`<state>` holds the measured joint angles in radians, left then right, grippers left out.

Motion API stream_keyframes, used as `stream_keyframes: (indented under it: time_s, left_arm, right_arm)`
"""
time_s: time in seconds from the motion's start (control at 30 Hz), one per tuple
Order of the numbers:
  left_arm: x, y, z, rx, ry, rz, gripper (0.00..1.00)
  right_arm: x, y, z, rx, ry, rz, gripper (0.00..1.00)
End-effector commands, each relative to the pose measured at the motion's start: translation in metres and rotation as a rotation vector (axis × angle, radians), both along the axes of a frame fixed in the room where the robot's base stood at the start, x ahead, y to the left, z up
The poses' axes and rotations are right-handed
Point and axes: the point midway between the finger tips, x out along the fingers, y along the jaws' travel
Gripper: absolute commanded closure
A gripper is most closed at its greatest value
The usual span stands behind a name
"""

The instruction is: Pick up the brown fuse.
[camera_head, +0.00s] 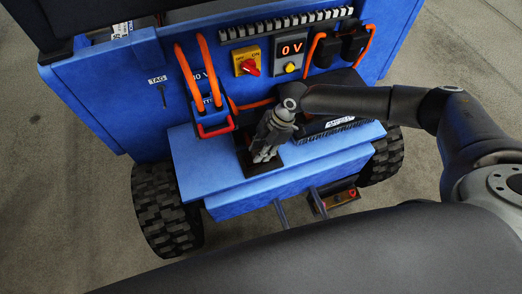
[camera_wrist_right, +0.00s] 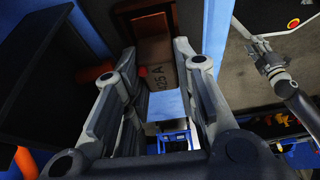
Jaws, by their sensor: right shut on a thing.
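My right gripper (camera_head: 262,152) points down at the blue ledge of the cart in the head view, over a dark base there. In the right wrist view, the right gripper's two fingers (camera_wrist_right: 158,95) stand on either side of the brown fuse (camera_wrist_right: 155,62), which carries dark lettering ending in "A". The right gripper is shut on the fuse. In the head view the fuse is hidden by the gripper. A second gripper, my left (camera_wrist_right: 262,52), shows small at the right of the wrist view; its fingers are too small to judge. It is not in the head view.
A black ribbed block (camera_head: 335,125) stands close right of the gripper.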

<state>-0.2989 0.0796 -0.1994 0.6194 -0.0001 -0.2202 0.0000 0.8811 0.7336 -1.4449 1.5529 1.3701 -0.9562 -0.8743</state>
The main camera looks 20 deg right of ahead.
Motion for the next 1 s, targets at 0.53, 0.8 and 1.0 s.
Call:
stream_keyframes:
  time_s: [0.53, 0.8, 1.0]
  left_arm:
    - [-0.001, 0.001, 0.005, 0.001, 0.002, 0.0, 0.66]
    - [-0.001, 0.001, 0.005, 0.001, 0.001, 0.0, 0.66]
    - [-0.001, 0.001, 0.006, 0.001, 0.001, -0.001, 0.66]
  right_arm:
    - [-0.055, -0.03, 0.091, -0.001, -0.002, 0.001, 0.91]
    - [-0.102, -0.053, 0.114, 0.0, -0.001, 0.001, 0.91]
    - [-0.119, -0.062, 0.123, 0.001, -0.003, 0.001, 0.91]
